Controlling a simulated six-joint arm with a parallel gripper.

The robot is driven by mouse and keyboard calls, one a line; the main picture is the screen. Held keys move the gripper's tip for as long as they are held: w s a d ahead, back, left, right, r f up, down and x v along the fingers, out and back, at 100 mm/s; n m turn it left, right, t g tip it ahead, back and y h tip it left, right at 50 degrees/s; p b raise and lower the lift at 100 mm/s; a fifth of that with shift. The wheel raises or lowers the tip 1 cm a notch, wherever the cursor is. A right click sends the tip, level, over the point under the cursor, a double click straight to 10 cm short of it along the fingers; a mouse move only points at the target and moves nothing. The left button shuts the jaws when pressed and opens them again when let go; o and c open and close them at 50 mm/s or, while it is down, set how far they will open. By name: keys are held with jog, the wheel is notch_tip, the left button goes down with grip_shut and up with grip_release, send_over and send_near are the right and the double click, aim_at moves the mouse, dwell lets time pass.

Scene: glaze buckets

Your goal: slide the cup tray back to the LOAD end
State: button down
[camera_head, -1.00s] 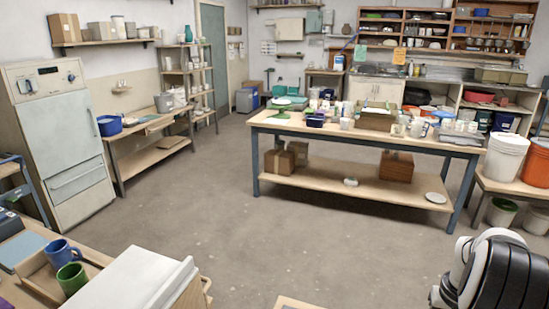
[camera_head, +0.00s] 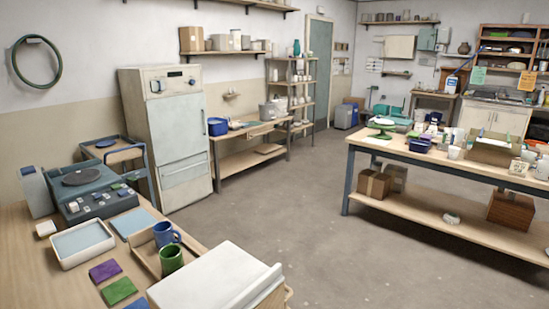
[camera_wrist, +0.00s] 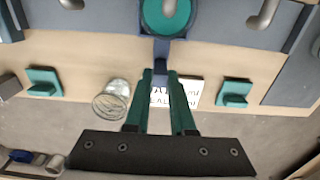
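A light wooden tray (camera_head: 144,256) lies on the near left bench in the head view. A blue mug (camera_head: 166,234) and a green mug (camera_head: 171,259) stand in it. A white block-like thing in front hides part of its near side. I cannot make out a LOAD marking. My gripper (camera_wrist: 160,72) is only in the wrist view. The tray is not recognisable in the wrist view.
The white slab-topped block (camera_head: 215,280) stands by the tray. A white basin (camera_head: 82,243) and coloured tiles (camera_head: 119,291) lie to its left. In the wrist view, a glass jar (camera_wrist: 111,99) and a partly hidden lettered card (camera_wrist: 190,92) are close to the fingers.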

jog(key=shift+w+a, duration=3.9)
jog(key=shift+w, duration=0.05)
jog(key=shift+w+a, duration=1.5)
jog(key=c, duration=0.8)
grip_release()
jog(key=shift+c, duration=0.2)
notch_tip(320, 180, up, 7)
